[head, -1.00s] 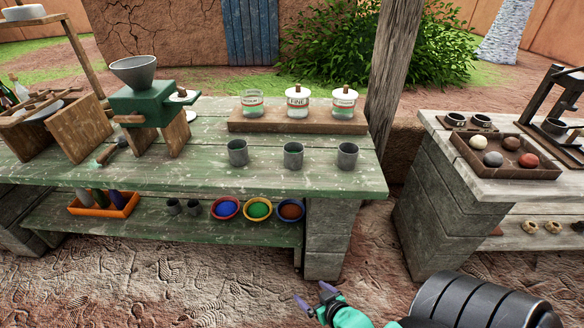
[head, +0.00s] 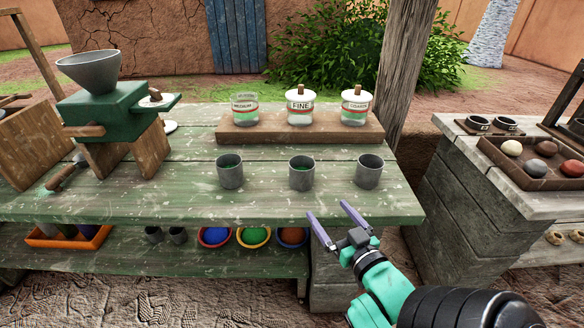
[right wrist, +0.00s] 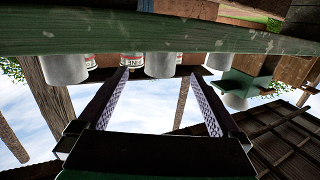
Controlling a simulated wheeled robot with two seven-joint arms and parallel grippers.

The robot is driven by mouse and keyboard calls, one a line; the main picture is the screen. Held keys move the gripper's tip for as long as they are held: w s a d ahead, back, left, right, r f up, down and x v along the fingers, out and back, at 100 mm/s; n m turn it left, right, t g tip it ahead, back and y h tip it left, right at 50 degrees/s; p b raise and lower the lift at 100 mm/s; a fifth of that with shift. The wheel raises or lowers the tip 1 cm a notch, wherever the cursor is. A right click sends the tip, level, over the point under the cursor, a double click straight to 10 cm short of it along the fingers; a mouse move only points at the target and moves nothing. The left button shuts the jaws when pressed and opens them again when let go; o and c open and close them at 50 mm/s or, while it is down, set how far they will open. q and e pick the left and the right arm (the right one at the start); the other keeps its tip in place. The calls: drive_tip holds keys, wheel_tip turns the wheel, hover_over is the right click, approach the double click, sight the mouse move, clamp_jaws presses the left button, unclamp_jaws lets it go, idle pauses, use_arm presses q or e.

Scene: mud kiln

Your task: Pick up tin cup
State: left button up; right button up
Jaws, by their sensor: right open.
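Three grey tin cups stand upright in a row on the green wooden table (head: 110,200): a left cup (head: 230,172), a middle cup (head: 302,174) and a right cup (head: 369,172). My right gripper (head: 330,211) is open and empty at the table's front edge, in front of the middle and right cups and touching none. The right wrist view is upside down; there the middle cup (right wrist: 163,65) shows between the open fingers (right wrist: 157,72). My left gripper is out of view.
Behind the cups, several lidded or open jars (head: 300,107) stand on a wooden board (head: 260,132). A green grinder (head: 105,110) stands at left. The shelf below holds colored bowls (head: 254,237) and an orange tray (head: 70,240). A wooden post (head: 405,70) rises behind the table.

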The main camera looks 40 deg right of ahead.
sight(307, 182)
drive_tip(key=shift+w+r, duration=0.25)
drive_tip(key=shift+w, duration=0.15)
drive_tip(key=x, duration=0.5)
drive_tip(key=shift+w+d+r, duration=0.1)
drive_tip(key=shift+r, duration=0.05)
drive_tip(key=x, duration=0.3)
drive_tip(key=p+x, duration=0.1)
drive_tip(key=x, duration=0.2)
drive_tip(key=shift+w, duration=0.7)
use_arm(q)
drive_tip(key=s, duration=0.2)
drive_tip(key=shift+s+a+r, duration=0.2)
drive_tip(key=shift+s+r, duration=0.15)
use_arm(e)
drive_tip(key=shift+s, duration=0.1)
drive_tip(key=c, duration=0.5)
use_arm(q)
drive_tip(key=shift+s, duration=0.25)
use_arm(e)
drive_tip(key=c, duration=1)
drive_tip(key=shift+o, duration=0.2)
